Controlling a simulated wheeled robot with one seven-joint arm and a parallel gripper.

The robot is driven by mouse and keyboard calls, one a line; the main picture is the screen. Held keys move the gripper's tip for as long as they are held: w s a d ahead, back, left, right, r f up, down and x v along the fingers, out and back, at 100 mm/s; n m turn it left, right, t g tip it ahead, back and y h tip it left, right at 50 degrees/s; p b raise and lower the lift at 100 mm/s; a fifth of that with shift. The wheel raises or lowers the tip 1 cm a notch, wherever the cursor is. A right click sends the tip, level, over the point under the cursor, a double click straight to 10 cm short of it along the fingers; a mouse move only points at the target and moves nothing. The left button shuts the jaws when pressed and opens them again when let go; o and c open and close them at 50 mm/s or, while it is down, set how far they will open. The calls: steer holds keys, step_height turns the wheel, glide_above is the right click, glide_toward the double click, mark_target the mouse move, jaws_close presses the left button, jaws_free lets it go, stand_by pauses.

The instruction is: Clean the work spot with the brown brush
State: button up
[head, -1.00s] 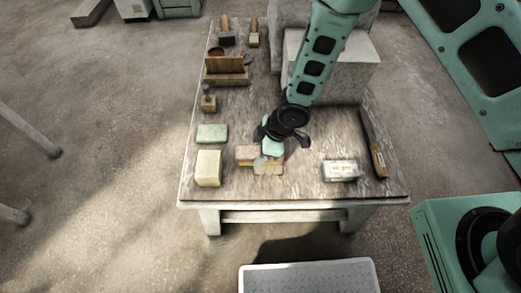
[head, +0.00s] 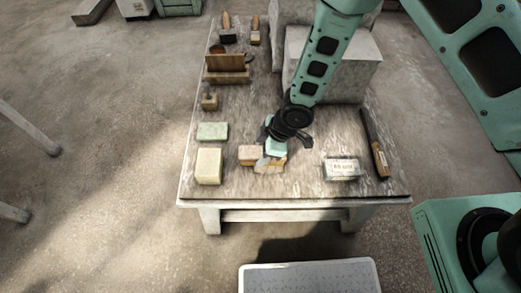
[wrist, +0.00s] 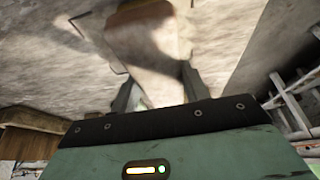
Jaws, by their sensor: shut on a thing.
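In the head view, my gripper (head: 268,160) is low over the front middle of the worktable (head: 225,192). It is shut on a brown block-shaped brush (head: 250,153) with a yellowish lower edge. The gripper body hides part of the brush and most of the fingers. In the wrist view, the brush (wrist: 155,35) lies between the two fingers, brown at the far end and pale nearer. Thin dark corner marks show on the tabletop on both sides of it. Whether the brush touches the table is hard to tell.
A cream block (head: 209,166) and green block (head: 212,131) stand left. A pale labelled block (head: 341,169) and a dark tool with a wooden handle (head: 376,145) lie right. A wooden holder (head: 226,70) and brushes are farther back; large plaster blocks (head: 345,75) fill the back right.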

steer(key=shift+d, duration=0.8)
steer(key=shift+w+a, duration=0.1)
steer(key=shift+a, duration=2.15)
steer(key=shift+d, duration=0.15)
steer(key=shift+d, duration=2.1)
